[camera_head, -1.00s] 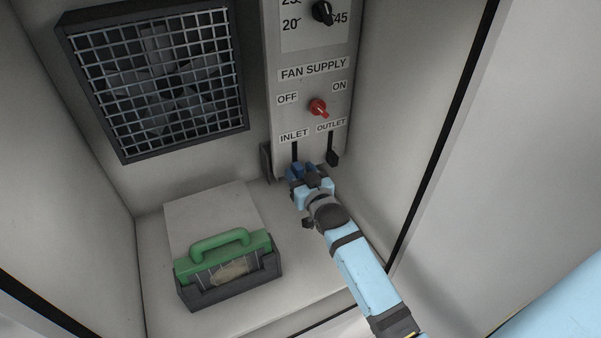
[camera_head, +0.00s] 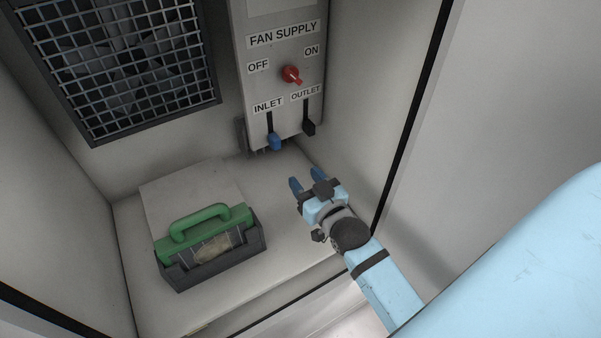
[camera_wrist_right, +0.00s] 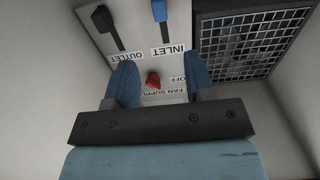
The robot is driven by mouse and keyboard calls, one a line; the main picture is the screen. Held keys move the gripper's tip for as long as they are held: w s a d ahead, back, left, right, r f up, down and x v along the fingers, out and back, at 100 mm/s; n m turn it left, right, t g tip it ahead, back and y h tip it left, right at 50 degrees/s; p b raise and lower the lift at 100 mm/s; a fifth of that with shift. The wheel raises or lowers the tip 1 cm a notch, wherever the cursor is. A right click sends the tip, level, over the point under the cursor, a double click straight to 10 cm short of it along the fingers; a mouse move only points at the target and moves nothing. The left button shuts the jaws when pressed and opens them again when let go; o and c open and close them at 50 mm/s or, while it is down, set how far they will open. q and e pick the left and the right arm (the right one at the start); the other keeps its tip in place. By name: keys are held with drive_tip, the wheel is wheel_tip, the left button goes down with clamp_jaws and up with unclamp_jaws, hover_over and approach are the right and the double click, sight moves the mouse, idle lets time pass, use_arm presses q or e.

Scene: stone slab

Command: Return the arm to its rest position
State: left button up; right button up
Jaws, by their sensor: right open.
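My right gripper (camera_head: 308,180) is open and empty, with its blue fingertips apart. It is in front of and below the fan supply panel (camera_head: 282,60), clear of the panel and its levers. In the right wrist view its two fingers (camera_wrist_right: 161,84) frame the red knob (camera_wrist_right: 153,80). The blue inlet lever (camera_head: 274,141) and the black outlet lever (camera_head: 309,127) are both low in their slots. The red knob (camera_head: 291,75) sits between the OFF and ON labels. My left gripper is not in view.
A green-handled filter (camera_head: 208,236) sits in a dark holder (camera_head: 215,275) on the cabinet floor, left of my arm. A fan grille (camera_head: 125,60) is on the back wall. The right cabinet wall (camera_head: 385,80) is close to my arm. Open room lies toward the front.

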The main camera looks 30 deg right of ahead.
drive_tip(key=s+a+f+n+g+y+p, duration=0.3)
drive_tip(key=s+a+f+g+p, duration=0.3)
drive_tip(key=s+a+f, duration=0.3)
drive_tip(key=s+f+g+y, duration=0.1)
drive_tip(key=s+f, duration=0.2)
drive_tip(key=s, duration=0.2)
drive_tip(key=shift+s+f+n, duration=0.3)
